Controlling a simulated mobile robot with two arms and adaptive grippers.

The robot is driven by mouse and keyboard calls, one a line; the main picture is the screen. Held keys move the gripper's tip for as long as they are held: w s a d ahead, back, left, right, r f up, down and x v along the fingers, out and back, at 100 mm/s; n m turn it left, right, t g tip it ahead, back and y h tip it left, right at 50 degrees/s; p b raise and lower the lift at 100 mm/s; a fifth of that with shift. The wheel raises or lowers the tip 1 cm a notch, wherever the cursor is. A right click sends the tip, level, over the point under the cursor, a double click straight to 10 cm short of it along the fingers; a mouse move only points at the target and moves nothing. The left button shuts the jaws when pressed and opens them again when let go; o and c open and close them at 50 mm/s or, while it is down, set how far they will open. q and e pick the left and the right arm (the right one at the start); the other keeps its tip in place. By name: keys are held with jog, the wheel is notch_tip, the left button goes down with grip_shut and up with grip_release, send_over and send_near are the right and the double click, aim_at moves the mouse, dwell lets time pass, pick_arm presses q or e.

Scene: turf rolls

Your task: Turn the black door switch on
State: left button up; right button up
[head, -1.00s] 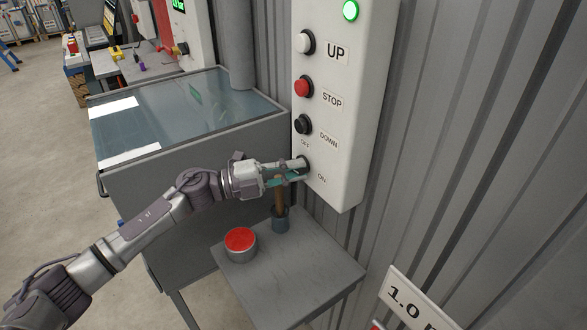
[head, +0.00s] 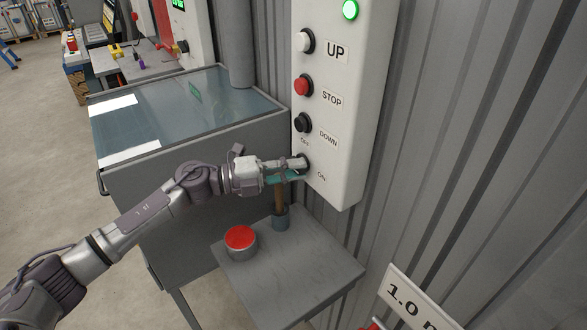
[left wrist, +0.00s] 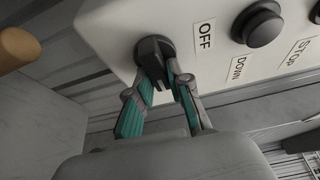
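The black door switch (left wrist: 153,52) is a rotary knob low on the white control box (head: 340,185), with OFF and ON labels beside it. In the head view its dark edge (head: 305,158) shows behind my fingers. My left gripper (head: 297,170) reaches it from the left. In the left wrist view, the fingertips of my left gripper (left wrist: 166,82) are on either side of the knob's grip and appear closed on it. The grip points down between the fingers there. Its exact setting in the head view is hidden by the fingers. My right gripper is not in view.
Above the switch are the DOWN (head: 303,123), red STOP (head: 303,87) and white UP (head: 305,41) buttons and a lit green lamp (head: 350,9).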

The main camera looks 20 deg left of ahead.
pick_arm(q)
jog(key=o, duration=0.3)
jog(key=v, duration=0.7)
jog(key=shift+s+a, duration=0.1)
jog(key=shift+a, duration=0.1)
